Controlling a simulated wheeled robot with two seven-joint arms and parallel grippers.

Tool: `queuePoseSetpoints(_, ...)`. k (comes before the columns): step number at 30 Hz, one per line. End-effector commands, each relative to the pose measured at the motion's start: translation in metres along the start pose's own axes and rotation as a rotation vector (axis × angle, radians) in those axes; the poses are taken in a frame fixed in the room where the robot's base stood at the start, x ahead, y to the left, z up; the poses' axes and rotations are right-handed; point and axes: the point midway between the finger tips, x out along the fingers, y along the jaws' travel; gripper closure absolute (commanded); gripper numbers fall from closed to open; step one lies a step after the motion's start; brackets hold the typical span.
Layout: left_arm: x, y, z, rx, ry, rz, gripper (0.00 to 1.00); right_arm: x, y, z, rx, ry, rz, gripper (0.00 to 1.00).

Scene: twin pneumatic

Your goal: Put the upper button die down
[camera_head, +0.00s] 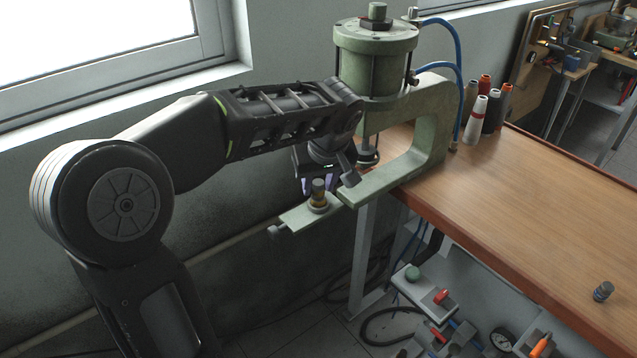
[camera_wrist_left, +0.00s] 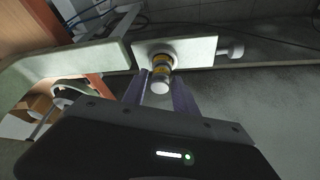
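A small die with a dark grey top and brass-coloured lower part (camera_head: 318,190) stands upright on the pale green plate (camera_head: 297,216) at the front of the press. In the left wrist view it shows brass bands and a pale round end (camera_wrist_left: 160,88). My left gripper (camera_head: 325,178) is at the plate beside this die, its fingers apart. In the left wrist view the die lies between the lines of the two fingers, with gaps showing; whether they touch it I cannot tell. Another small dark grey die (camera_head: 602,291) lies on the table. My right gripper is out of view.
The green press (camera_head: 436,122) with its cylinder (camera_head: 375,60) and blue hoses stands at the table's left end. Thread spools (camera_head: 480,115) stand behind it. The wooden table top (camera_head: 520,200) is mostly clear. Tools and a gauge lie on a lower shelf (camera_head: 455,275).

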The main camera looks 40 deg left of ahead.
Motion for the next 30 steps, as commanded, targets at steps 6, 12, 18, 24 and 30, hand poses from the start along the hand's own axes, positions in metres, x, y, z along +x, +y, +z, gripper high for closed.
queuePoseSetpoints(6, 0.000, 0.000, 0.000, 0.000, 0.000, 0.000, 0.56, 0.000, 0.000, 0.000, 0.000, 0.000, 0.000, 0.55)
queuePoseSetpoints(12, -0.002, 0.000, -0.001, 0.000, 0.000, 0.000, 0.56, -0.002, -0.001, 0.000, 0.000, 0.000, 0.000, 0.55)
queuePoseSetpoints(18, -0.018, 0.001, -0.002, -0.001, 0.003, 0.002, 0.56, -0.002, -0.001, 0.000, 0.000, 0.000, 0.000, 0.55)
queuePoseSetpoints(24, -0.057, 0.001, -0.002, -0.002, 0.004, 0.005, 0.56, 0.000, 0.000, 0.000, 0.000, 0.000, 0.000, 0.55)
queuePoseSetpoints(30, -0.098, 0.001, -0.002, -0.001, 0.003, 0.003, 0.56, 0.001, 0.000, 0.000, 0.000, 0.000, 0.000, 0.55)
